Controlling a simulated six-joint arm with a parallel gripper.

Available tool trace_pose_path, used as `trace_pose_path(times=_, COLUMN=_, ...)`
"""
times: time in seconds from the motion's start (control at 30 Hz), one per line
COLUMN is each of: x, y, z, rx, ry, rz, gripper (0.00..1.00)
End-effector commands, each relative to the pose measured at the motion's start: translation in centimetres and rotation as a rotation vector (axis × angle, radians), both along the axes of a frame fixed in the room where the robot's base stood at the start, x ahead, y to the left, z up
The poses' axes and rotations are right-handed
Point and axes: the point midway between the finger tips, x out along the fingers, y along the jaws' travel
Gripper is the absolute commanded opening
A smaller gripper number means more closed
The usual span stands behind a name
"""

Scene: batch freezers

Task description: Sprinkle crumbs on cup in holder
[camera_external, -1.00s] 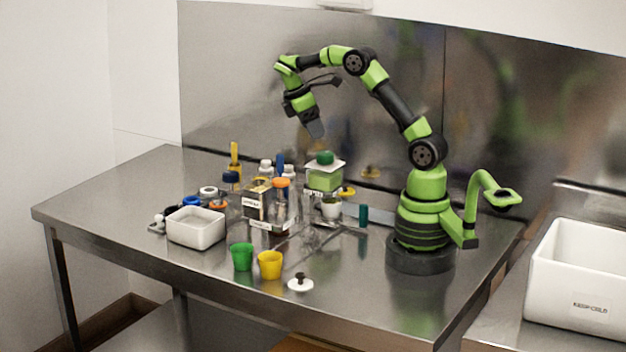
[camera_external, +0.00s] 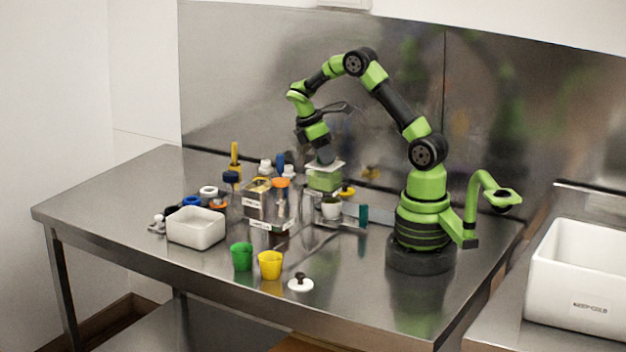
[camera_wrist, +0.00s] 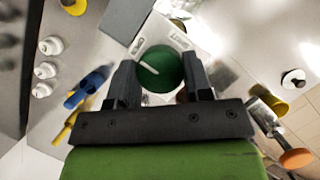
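The dispenser has a green body (camera_external: 324,180) under a pale square top (camera_external: 327,166). Its round green knob (camera_wrist: 160,68) shows in the wrist view and is hidden by my gripper in the external view. A small white cup (camera_external: 331,208) sits low beneath the dispenser, apparently in the holder; its contents are not visible. My gripper (camera_external: 325,157) points down right above the dispenser's top. In the wrist view my gripper (camera_wrist: 160,75) is open, with one finger on each side of the knob. I cannot tell whether the fingers touch it. Crumbs are not clearly visible.
Left of the dispenser stand crowded bottles and dispensers, including an orange-topped one (camera_external: 281,183). A white tub (camera_external: 196,228), green cup (camera_external: 242,257), yellow cup (camera_external: 270,265) and white lid with a black knob (camera_external: 300,284) lie nearer the front. The table's front right is clear.

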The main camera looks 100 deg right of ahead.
Motion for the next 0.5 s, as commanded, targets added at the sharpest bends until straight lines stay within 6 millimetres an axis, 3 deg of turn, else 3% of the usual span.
trace_pose_path(times=0.03, x=0.0, y=0.01, z=0.01, rx=0.001, ry=0.0, rz=0.0, gripper=0.33)
trace_pose_path(times=0.1, x=0.01, y=0.01, z=0.02, rx=0.001, ry=0.0, rz=0.0, gripper=0.22)
trace_pose_path(times=0.5, x=0.01, y=-0.03, z=0.05, rx=0.0, ry=0.0, rz=-0.075, gripper=0.23)
